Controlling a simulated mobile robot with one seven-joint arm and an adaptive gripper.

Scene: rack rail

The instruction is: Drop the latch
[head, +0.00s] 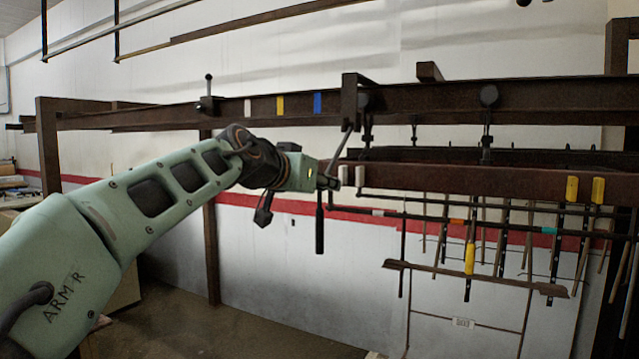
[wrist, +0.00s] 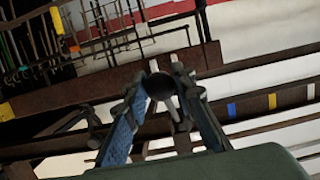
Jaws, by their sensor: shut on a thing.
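The latch seems to be the dark lever (head: 345,142) that slants down from a black bracket (head: 350,97) on the long brown rail (head: 430,97). Its lower end reaches my gripper (head: 332,180), which is level with the lower beam. In the wrist view, a dark round knob (wrist: 159,86) sits between the two fingertips of my gripper (wrist: 165,78), and the fingers close on it. The lever behind the knob is partly hidden there. A second upright lever with a small ball top (head: 208,92) stands on the rail at the left.
White, yellow (head: 280,106) and blue (head: 317,103) marks are on the rail left of the bracket. A lower brown beam (head: 450,182) runs just right of my gripper. Several hanging rods and tools (head: 470,250) fill the right side. A dark post (head: 211,225) stands behind my arm.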

